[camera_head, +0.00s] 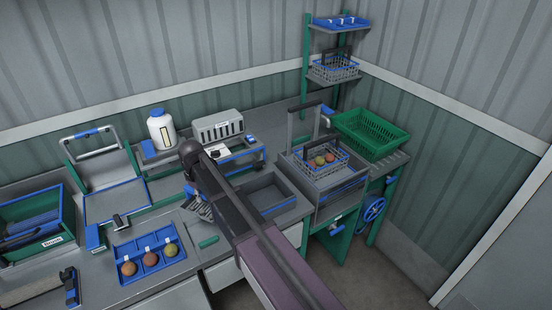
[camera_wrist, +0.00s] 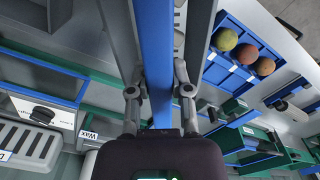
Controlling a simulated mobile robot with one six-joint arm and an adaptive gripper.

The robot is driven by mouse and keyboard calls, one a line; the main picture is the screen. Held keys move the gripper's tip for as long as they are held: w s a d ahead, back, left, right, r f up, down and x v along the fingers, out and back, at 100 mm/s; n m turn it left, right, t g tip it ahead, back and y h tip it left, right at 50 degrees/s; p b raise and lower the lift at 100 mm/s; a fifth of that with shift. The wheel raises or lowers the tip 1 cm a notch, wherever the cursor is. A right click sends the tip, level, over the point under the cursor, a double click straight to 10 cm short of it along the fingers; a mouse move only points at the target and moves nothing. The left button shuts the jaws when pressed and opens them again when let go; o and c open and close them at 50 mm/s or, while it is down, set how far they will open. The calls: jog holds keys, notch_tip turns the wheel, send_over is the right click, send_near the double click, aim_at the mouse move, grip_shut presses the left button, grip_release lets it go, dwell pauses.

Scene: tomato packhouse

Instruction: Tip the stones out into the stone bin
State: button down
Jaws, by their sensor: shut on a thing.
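My gripper (camera_wrist: 160,85) is shut on a long blue bar (camera_wrist: 156,40) with grey surfaces along both sides. The bar runs away from my fingers to the top of the wrist view. I cannot tell its whole shape or whether stones are in it. In the head view my gripper (camera_head: 190,190) is partly hidden by my arm, above the middle of the bench. A blue and green bin (camera_head: 68,225) with a white label stands at the far left. No loose stones can be made out.
A blue tray (camera_head: 172,238) with three round fruits lies on the front bench; it also shows in the wrist view (camera_wrist: 214,70). A white jug (camera_head: 160,130) stands behind. A fruit basket (camera_head: 310,172) and green crate (camera_head: 395,140) are at the right.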

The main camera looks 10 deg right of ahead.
jog(key=w+d+m, duration=0.2)
jog(key=w+d, duration=0.2)
jog(key=d, duration=0.5)
jog(key=w+d+m, duration=0.2)
jog(key=w+d, duration=0.2)
jog(key=d, duration=0.6)
jog(key=w+d+m, duration=0.2)
jog(key=w+d, duration=0.2)
jog(key=d, duration=0.6)
jog(key=shift+w+r+p, duration=0.25)
jog(key=shift+r+p, duration=0.15)
jog(key=shift+r, duration=0.05)
jog(key=shift+a, duration=0.1)
jog(key=s+a+f+t+h+b, duration=0.2)
jog(key=a+h+b, duration=0.4)
jog(key=h+b, duration=0.5)
jog(key=shift+a+f+t+h+b, duration=0.35)
jog(key=shift+f+t+b, duration=0.2)
jog(key=shift+t+b, duration=0.4)
jog(key=shift+s, duration=0.15)
